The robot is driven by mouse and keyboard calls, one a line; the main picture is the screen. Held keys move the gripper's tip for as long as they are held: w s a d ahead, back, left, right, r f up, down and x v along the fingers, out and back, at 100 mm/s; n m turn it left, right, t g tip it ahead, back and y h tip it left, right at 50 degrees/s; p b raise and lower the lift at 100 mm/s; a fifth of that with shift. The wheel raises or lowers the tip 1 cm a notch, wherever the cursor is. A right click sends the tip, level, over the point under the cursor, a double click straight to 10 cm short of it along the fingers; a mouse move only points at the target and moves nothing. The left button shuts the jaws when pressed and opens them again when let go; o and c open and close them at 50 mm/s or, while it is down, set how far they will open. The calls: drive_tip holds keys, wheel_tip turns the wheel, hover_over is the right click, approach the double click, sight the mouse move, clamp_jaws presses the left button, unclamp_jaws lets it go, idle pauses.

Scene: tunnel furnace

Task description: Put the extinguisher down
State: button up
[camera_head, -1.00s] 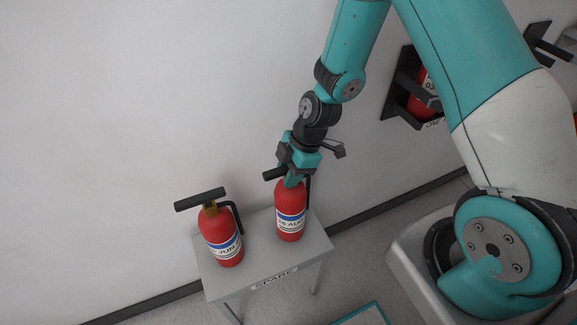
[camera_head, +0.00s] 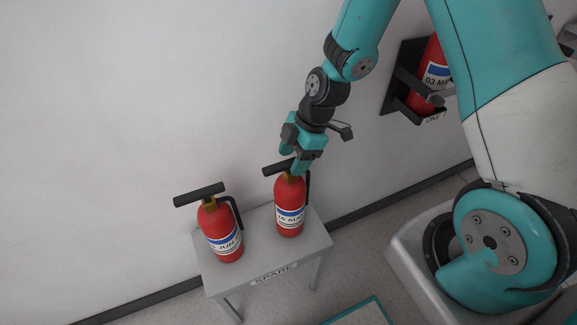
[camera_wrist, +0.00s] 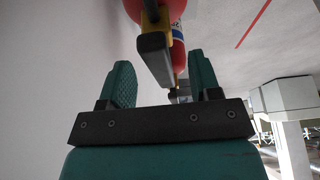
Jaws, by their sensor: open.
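Two red extinguishers stand upright on a small grey table (camera_head: 262,252) labelled SPARE. The right extinguisher (camera_head: 290,216), with an AUG label, is below my gripper (camera_head: 294,163). The left extinguisher (camera_head: 219,238), with a JUN label, stands apart from it. My gripper is open, its fingers at the height of the right extinguisher's black handle. In the wrist view the two green fingers are spread (camera_wrist: 160,88), and the handle and red body of an extinguisher (camera_wrist: 172,12) show beyond and between them. Whether a finger still touches the handle cannot be told.
A wall bracket (camera_head: 393,103) at the upper right holds another red extinguisher (camera_head: 432,80). The white wall runs close behind the table. A teal-edged panel (camera_head: 362,312) lies at the bottom. Grey floor shows right of the table.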

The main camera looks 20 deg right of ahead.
drive_tip(key=v, duration=0.7)
drive_tip(key=shift+d+r, duration=0.2)
drive_tip(key=shift+r, duration=0.15)
drive_tip(key=s+a+r+m, duration=0.4)
drive_tip(key=s+r+m, duration=0.1)
drive_tip(key=s+r, duration=0.3)
drive_tip(key=s+a+r+m, duration=0.4)
drive_tip(key=s+r+m, duration=0.2)
drive_tip(key=s+r, duration=0.2)
drive_tip(key=shift+s+a+r, duration=0.25)
drive_tip(key=shift+s+r, duration=0.05)
drive_tip(key=shift+s, duration=0.85)
